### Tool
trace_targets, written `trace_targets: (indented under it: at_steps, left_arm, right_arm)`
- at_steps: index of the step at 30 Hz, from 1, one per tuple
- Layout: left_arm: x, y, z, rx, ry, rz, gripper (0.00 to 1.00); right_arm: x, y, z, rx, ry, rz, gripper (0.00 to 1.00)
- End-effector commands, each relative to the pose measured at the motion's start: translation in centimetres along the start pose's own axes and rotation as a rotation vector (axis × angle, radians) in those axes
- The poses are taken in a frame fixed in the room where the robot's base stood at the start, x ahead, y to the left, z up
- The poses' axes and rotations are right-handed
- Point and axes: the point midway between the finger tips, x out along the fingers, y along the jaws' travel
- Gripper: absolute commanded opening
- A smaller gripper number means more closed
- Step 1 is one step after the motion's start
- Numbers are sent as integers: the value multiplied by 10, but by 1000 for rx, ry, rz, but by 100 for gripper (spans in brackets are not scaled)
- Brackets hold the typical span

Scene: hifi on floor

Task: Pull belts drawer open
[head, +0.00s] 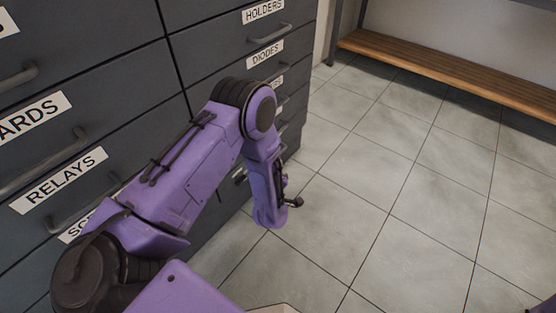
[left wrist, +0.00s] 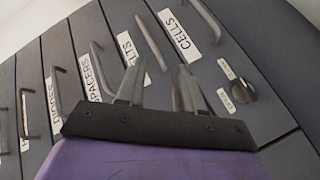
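The dark grey belts drawer has a white label (left wrist: 127,48), partly covered by a finger so only "LTS" reads in the left wrist view. Its grey bar handle (left wrist: 151,42) runs beside the label. My left gripper (left wrist: 158,72) is open, with the handle's near end appearing between its two fingertips; I cannot tell whether they touch it. In the head view my left gripper (head: 291,192) is low beside the cabinet front, and my arm hides the belts drawer. The drawer looks flush with its neighbours. My right gripper is not in view.
The cabinet has other closed drawers: cells (left wrist: 180,32), spacers (left wrist: 95,78), diodes (head: 265,53), holders (head: 263,12) and relays (head: 59,181). A wooden bench (head: 450,75) stands at the back; the tiled floor (head: 400,190) is clear.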

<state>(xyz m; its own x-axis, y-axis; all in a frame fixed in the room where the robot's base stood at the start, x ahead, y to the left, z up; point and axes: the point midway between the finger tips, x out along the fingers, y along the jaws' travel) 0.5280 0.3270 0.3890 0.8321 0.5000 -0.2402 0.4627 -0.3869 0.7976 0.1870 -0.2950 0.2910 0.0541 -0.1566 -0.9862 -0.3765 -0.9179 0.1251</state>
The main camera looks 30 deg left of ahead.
Motion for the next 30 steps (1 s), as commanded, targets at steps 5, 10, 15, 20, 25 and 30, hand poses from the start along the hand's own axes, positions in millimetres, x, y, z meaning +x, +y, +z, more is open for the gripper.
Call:
trace_targets:
  at_steps: [5,10,15,20,25,30]
  left_arm:
    - [66,-15,30,-301,188,186,36]
    - [86,-3,26,-453,273,280,36]
    - [100,4,18,-483,290,298,36]
    - [133,9,6,-482,292,297,36]
    - [165,17,-6,-478,290,295,36]
    - [181,23,-12,-476,287,294,36]
  right_arm:
    - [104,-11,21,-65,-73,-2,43]
    - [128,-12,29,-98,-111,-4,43]
    - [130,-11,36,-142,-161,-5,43]
    - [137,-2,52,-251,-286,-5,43]
    - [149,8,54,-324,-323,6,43]
    - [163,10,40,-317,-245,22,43]
